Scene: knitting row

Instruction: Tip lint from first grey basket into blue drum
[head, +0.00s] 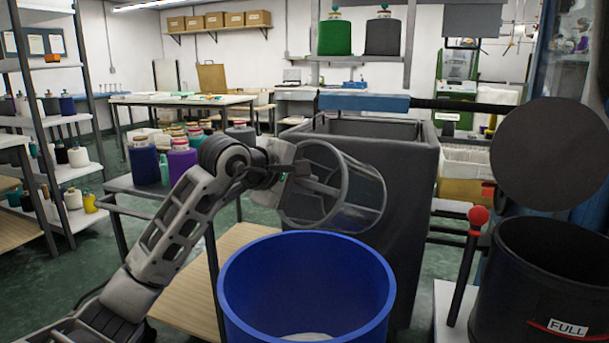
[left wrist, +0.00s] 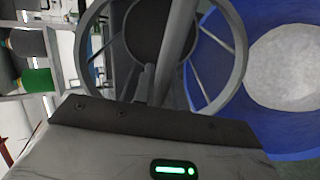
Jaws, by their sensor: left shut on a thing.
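My left gripper (head: 298,178) is shut on a grey basket (head: 366,196), which is tipped over onto its side above the far rim of the blue drum. The basket has round rims and thin ribs. Its rim also shows close up in the left wrist view (left wrist: 241,52), and I see no lint in the part of it that shows. The blue drum (head: 306,282) stands open below the gripper, upright. Pale lint (left wrist: 288,66) lies inside the drum, and its edge shows low in the head view (head: 306,337). My right gripper is out of view.
A tall dark grey bin (head: 398,190) stands right behind the basket. At right are a black drum marked FULL (head: 545,275), a round grey disc (head: 550,155) and a red-knobbed lever (head: 478,215). A cart with yarn cones (head: 182,163) stands behind my left arm.

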